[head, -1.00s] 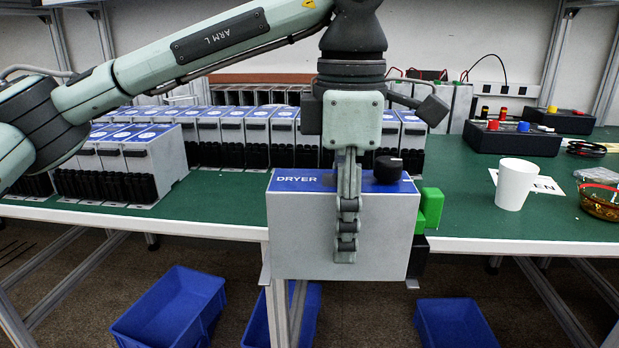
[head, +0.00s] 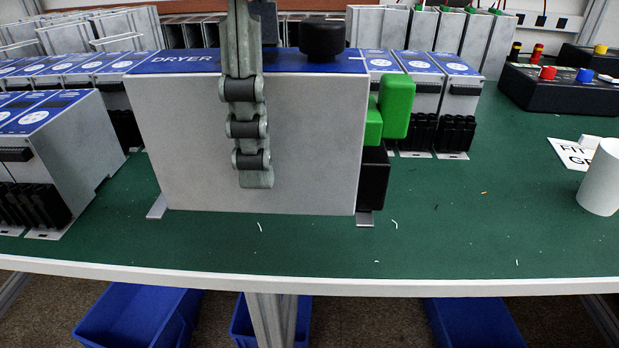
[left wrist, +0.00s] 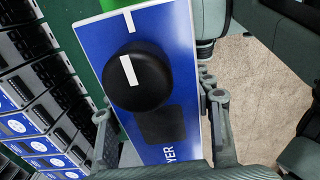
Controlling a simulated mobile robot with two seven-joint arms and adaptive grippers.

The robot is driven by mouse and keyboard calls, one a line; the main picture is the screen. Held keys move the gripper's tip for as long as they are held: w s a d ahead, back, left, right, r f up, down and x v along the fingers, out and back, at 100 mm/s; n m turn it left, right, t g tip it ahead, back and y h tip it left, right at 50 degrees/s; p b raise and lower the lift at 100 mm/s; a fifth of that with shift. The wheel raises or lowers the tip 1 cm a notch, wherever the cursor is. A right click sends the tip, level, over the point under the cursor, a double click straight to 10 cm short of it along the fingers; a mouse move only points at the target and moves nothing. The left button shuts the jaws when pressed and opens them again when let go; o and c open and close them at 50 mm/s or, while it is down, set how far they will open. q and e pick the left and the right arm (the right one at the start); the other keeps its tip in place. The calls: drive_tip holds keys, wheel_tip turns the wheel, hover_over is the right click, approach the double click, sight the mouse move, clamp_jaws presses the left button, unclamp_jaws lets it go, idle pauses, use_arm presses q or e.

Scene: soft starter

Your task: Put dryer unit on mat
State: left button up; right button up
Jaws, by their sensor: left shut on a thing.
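The dryer unit (head: 200,140) is a grey box with a blue top marked DRYER, a black knob and green connectors on its right side. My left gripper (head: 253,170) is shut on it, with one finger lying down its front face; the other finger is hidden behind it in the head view. In the left wrist view the blue top and knob of the dryer unit (left wrist: 180,60) sit between the two fingers (left wrist: 160,135). The unit is upright over the green mat (head: 440,220); I cannot tell whether its feet touch the mat. My right gripper is not in view.
Grey units with blue tops (head: 55,150) stand close on the left, and more stand in a row behind. A white cup (head: 602,180), a card (head: 575,153) and a black control box (head: 555,100) are at the right. Small scraps lie on the mat's open front right area.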

use_arm(q)
drive_tip(key=w+f, duration=0.2)
drive_tip(key=w, duration=0.1)
drive_tip(key=w+d+f+p, duration=0.1)
drive_tip(key=w+f, duration=0.1)
drive_tip(key=w, duration=0.1)
drive_tip(key=w+d+f, duration=0.1)
drive_tip(key=w+f, duration=0.1)
drive_tip(key=w, duration=0.1)
drive_tip(key=shift+w+f, duration=0.25)
drive_tip(key=shift+w, duration=0.1)
wheel_tip(320, 180, down, 3)
drive_tip(key=shift+f+p, duration=0.1)
drive_tip(key=shift+p, duration=0.25)
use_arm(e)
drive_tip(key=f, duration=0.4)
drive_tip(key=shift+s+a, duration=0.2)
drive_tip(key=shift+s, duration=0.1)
use_arm(q)
drive_tip(key=shift+f, duration=0.15)
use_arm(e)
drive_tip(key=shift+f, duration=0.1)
use_arm(q)
drive_tip(key=o, duration=1.5)
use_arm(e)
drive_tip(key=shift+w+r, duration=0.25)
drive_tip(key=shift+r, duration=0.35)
